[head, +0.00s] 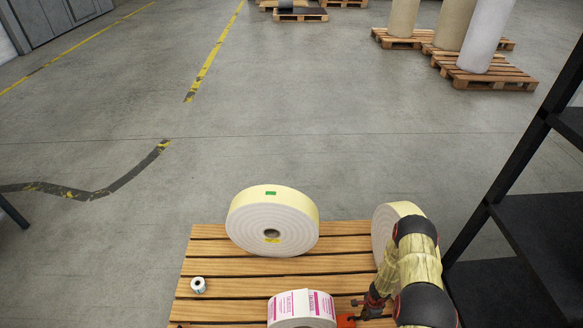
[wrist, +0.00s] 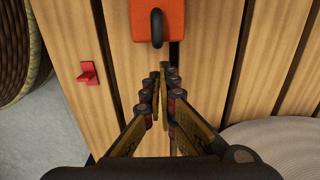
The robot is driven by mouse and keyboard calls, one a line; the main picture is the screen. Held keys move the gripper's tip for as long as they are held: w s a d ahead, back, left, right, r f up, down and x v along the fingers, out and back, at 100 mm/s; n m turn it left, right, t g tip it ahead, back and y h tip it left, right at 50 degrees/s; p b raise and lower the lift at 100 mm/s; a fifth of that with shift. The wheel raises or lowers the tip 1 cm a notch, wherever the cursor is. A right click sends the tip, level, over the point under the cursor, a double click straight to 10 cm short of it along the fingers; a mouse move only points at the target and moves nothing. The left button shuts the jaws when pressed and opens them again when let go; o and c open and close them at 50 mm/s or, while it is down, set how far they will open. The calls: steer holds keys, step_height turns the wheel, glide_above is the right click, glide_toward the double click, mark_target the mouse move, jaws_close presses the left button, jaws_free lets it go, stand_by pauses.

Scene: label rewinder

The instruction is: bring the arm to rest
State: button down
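My arm reaches down over the right front of a wooden slatted pallet (head: 240,283). In the head view my gripper (head: 366,304) is small and partly hidden by the arm. In the wrist view my gripper (wrist: 162,72) has its fingertips together, with nothing between them. It points down at the slats. An orange block with a dark hook-like loop (wrist: 157,22) lies just beyond the fingertips, apart from them. An orange part also shows beside the gripper in the head view (head: 345,321).
A large cream roll (head: 262,222) stands on the pallet. Another roll (head: 384,228) is behind my arm. A pink-labelled roll (head: 301,309) and a tiny roll (head: 198,285) are nearby. A small red piece (wrist: 88,73) sits on a slat. A black shelf (head: 515,230) is at right.

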mark_target(349, 322)
steer(key=shift+f, duration=2.5)
steer(key=shift+a+p, duration=0.8)
steer(key=shift+p, duration=0.5)
steer(key=shift+s+a+p, duration=0.15)
steer(key=shift+a+p, duration=1.25)
steer(key=shift+a, duration=0.35)
steer(key=shift+a+p, duration=0.3)
steer(key=shift+a, duration=0.35)
steer(key=shift+s+a, duration=0.1)
steer(key=shift+a, duration=0.25)
